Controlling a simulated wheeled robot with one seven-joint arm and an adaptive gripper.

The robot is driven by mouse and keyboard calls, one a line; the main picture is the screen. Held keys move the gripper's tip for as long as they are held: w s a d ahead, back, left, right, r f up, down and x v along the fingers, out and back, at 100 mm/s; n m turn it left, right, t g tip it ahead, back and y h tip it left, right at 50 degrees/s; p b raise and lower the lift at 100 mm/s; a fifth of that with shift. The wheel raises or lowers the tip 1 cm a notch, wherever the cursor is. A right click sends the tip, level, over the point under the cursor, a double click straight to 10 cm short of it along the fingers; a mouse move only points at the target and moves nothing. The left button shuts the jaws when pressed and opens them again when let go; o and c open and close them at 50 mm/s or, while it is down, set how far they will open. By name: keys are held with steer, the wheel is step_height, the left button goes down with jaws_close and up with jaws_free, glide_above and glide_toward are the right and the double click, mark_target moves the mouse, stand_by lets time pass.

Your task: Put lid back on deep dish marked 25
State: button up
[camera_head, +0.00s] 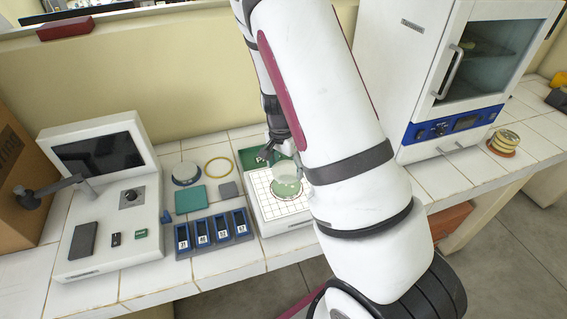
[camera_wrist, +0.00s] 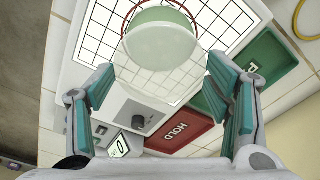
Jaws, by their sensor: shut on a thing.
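A round dish with pale green contents (camera_head: 286,189) sits on the gridded white plate, inside a thin red ring. It also shows at the top of the wrist view (camera_wrist: 162,47); no number on it is legible. My gripper (camera_head: 268,155) is over the plate, partly hidden by my arm. In the wrist view its teal-padded fingers (camera_wrist: 162,78) are set wide apart and shut on a clear lid (camera_head: 284,171). The lid is see-through and hard to outline; it appears above the dish, overlapping it in the head view. I cannot tell the exact gap.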

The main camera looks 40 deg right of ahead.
steer(key=shift+f+b, duration=0.6)
steer(key=shift+f, duration=1.7)
steer(key=shift+f, duration=0.15)
stand_by(0.6)
steer(key=o, duration=1.3)
steer(key=shift+o, duration=0.5)
steer(key=shift+r+p, duration=1.15)
steer(key=shift+r, duration=2.35)
jaws_close()
